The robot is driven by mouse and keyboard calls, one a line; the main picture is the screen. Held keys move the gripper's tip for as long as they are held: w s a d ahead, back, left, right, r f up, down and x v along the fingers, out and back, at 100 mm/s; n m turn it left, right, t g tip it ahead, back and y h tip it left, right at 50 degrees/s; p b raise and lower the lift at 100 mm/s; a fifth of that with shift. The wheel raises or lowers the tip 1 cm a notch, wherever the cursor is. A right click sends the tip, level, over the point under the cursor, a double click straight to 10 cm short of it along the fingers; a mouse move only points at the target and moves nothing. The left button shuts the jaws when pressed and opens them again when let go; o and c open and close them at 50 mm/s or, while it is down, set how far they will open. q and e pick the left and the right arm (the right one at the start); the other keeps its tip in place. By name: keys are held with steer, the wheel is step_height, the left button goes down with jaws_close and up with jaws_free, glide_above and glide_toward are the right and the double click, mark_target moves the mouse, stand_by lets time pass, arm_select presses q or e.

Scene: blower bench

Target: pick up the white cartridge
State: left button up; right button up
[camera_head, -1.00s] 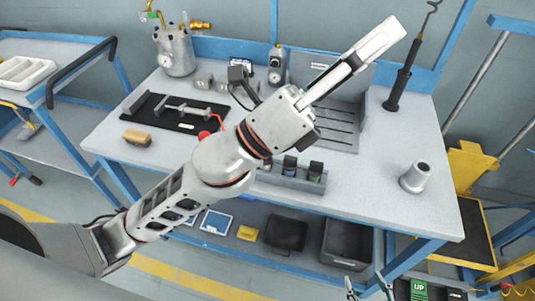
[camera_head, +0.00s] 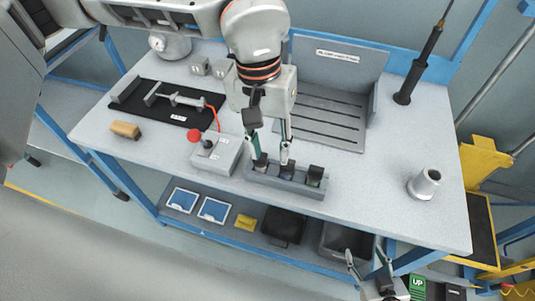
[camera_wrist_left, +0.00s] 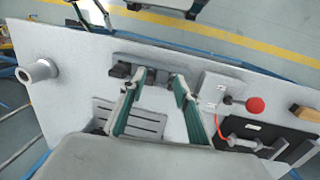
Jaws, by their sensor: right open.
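A grey rack (camera_head: 300,187) at the bench's front edge holds small dark-topped pieces, one of them a dark-capped piece (camera_head: 315,175) at its right end. I cannot make out which, if any, is the white cartridge. My left gripper (camera_head: 270,160) points down over the rack's left and middle part, its fingers apart. The left wrist view shows both fingers (camera_wrist_left: 162,84) reaching to the rack (camera_wrist_left: 200,62), with no held object visible between them. The fingertips hide part of the rack. My right gripper (camera_head: 368,262) is open and empty below the bench's front edge.
A pale flanged cylinder (camera_head: 424,184) stands at the bench's right. A grey box with a red knob (camera_head: 194,136) sits just left of the rack. A black mat (camera_head: 150,100), a wooden brush (camera_head: 125,130) and a slotted grey tray (camera_head: 325,118) are also there. The right front is clear.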

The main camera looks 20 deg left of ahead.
mark_target(261, 163)
arm_select(q)
steer(key=shift+t+y, duration=0.3)
steer(key=shift+y, duration=0.3)
steer(key=a, duration=0.1)
steer(key=w+a+f, duration=0.1)
steer(key=w+a, duration=0.1)
steer(key=shift+w+a+f, duration=0.25)
steer(key=shift+f, duration=0.1)
steer(key=shift+w+d+f, duration=0.1)
steer(key=shift+w+f, duration=0.05)
steer(key=shift+f, duration=0.75)
steer(key=shift+w+d+f, duration=0.1)
steer(key=shift+w+f, duration=0.05)
steer(key=shift+f, duration=0.7)
steer(key=shift+w+f, duration=0.15)
steer(key=shift+f, duration=0.75)
steer(key=c, duration=0.9)
